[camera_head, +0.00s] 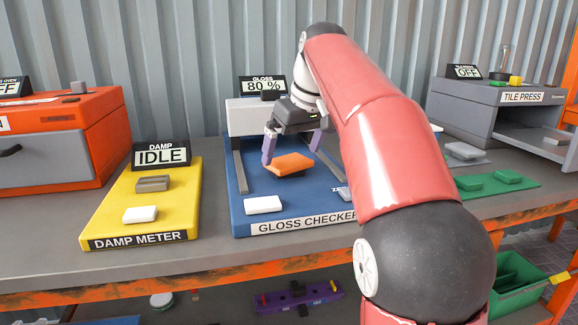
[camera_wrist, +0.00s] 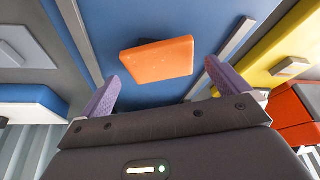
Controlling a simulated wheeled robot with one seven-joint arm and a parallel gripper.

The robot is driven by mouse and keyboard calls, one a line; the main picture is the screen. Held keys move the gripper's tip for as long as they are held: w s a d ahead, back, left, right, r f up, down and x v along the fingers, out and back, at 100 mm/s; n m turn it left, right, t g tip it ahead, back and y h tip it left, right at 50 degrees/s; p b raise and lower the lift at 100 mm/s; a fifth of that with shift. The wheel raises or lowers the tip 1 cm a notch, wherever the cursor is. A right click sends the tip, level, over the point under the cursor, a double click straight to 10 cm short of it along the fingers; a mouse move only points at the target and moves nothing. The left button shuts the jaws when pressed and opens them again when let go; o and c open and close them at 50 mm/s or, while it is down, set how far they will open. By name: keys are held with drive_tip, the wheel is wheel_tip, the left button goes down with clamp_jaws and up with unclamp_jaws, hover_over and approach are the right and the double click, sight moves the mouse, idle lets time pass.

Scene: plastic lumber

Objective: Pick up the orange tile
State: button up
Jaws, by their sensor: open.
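The orange tile (camera_head: 291,164) sits on the blue gloss checker plate (camera_head: 235,192), between its two grey rails; a dark area shows beneath it in the head view. My gripper (camera_head: 293,150) is open just above and behind the tile, with its purple fingers spread. In the wrist view the orange tile (camera_wrist: 157,61) lies beyond and between the fingertips of my gripper (camera_wrist: 160,78), and I see no contact. The gloss display (camera_head: 262,86) behind reads 80 %.
The grey tile press (camera_head: 455,112) and green tiles (camera_head: 508,177) are to the right.

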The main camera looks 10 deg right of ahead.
sight(292, 162)
drive_tip(key=shift+x, duration=0.95)
drive_tip(key=c, duration=1)
drive_tip(key=shift+r, duration=0.15)
drive_tip(key=shift+r+p, duration=0.45)
drive_tip(key=shift+r, duration=4.4)
